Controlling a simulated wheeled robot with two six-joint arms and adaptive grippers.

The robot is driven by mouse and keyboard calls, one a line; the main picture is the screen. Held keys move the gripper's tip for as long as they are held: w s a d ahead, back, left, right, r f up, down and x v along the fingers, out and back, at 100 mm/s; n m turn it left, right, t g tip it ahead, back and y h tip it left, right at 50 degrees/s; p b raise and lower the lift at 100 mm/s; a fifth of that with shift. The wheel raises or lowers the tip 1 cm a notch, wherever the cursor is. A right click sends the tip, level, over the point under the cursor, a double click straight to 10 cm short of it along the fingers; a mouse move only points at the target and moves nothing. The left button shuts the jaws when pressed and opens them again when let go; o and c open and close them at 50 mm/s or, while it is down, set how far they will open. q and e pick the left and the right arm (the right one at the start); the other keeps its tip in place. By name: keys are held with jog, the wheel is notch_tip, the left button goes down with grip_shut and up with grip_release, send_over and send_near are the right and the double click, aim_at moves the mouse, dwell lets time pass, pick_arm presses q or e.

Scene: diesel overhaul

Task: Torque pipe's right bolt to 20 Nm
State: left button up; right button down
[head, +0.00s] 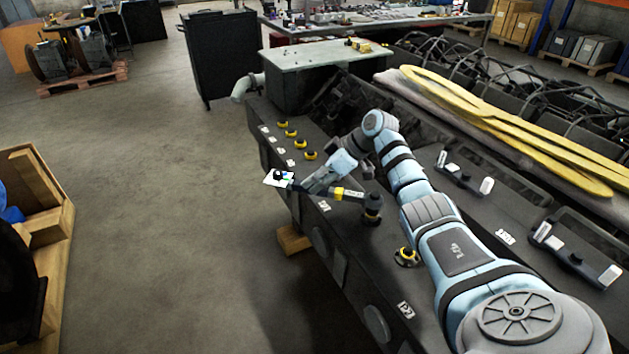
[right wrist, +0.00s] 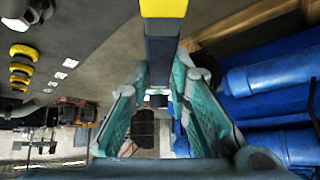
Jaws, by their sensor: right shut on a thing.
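My right gripper (head: 306,185) is shut on the handle of a torque wrench (head: 346,193), dark with a yellow band. In the right wrist view, the wrench handle (right wrist: 162,50) runs between the teal fingers (right wrist: 158,88) up to a yellow section. The wrench lies roughly level above the engine's side ledge. Its head end (head: 372,203) is over a dark, upright socket-like piece on the ledge; whatever is under it is hidden. A yellow-ringed bolt (head: 406,257) stands nearer. A pale elbow pipe (head: 245,88) shows at the engine's far end. My left gripper is not in view.
Several yellow-ringed pieces (head: 310,155) line the ledge farther back, beside white labels. Dark blocks with pale ends (head: 575,256) lie on the engine at right. Yellow straps (head: 500,125) lie across it.

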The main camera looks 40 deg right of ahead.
jog(key=shift+w+d+r, duration=0.1)
jog(key=shift+d+r, duration=0.05)
jog(key=shift+w+d+m+h, duration=0.2)
jog(key=shift+d+m+h, duration=0.1)
jog(key=shift+p, duration=0.3)
jog(key=shift+w+d+m+t, duration=0.2)
jog(key=shift+d+m+t, duration=0.1)
jog(key=shift+d+m, duration=0.1)
dwell(0.3)
jog(key=shift+w+d+m+h+p, duration=0.2)
jog(key=shift+d+m+h+p, duration=0.1)
jog(key=shift+d+h+p, duration=0.15)
jog(key=shift+w+d+m+t, duration=0.15)
jog(key=shift+d+m+t, duration=0.15)
jog(key=shift+d+m, duration=0.1)
dwell(0.4)
